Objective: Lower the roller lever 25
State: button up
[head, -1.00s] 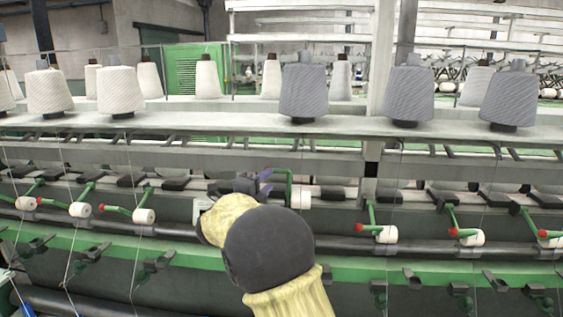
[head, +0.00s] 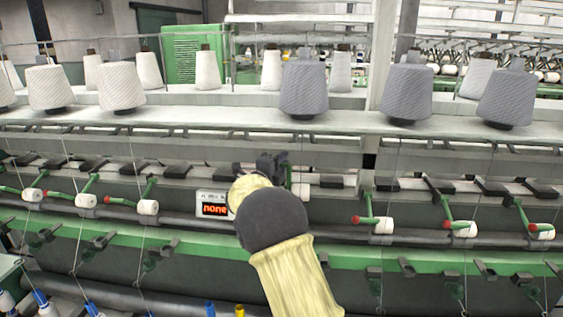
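Green roller levers with white rollers run in a row along the machine, and no numbers are readable on them. The lever by my gripper shows only as a short green piece (head: 290,174) with part of its white roller (head: 301,190); my arm hides the rest. My gripper (head: 272,160) is dark and sits just left of this lever, seen from behind. Its fingertips are unclear, and I cannot tell whether it touches the lever. Other rollers show on the left (head: 148,207) and on the right (head: 384,225).
White cones (head: 121,88) and grey cones (head: 304,88) stand on the shelf (head: 200,121) above. A green rail (head: 430,257) runs below the levers. Thin threads hang down the machine's front.

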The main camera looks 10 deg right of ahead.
grip_shut()
jog(key=shift+f+b, duration=0.15)
jog(key=shift+b, duration=0.15)
jog(key=s+a+f+m+t+h+b, duration=0.2)
jog(key=s+f+m+h+b, duration=0.4)
jog(key=b, duration=3.6)
notch_tip(320, 180, down, 5)
jog(key=shift+s+a+r+t+h, duration=0.1)
jog(key=shift+s+a+t+h, duration=0.2)
jog(key=shift+s+h, duration=0.8)
jog(key=shift+w+b, duration=0.15)
jog(key=shift+b, duration=0.25)
jog(key=shift+f, duration=0.25)
jog(key=shift+o, duration=2.3)
grip_release()
jog(key=shift+r, duration=0.1)
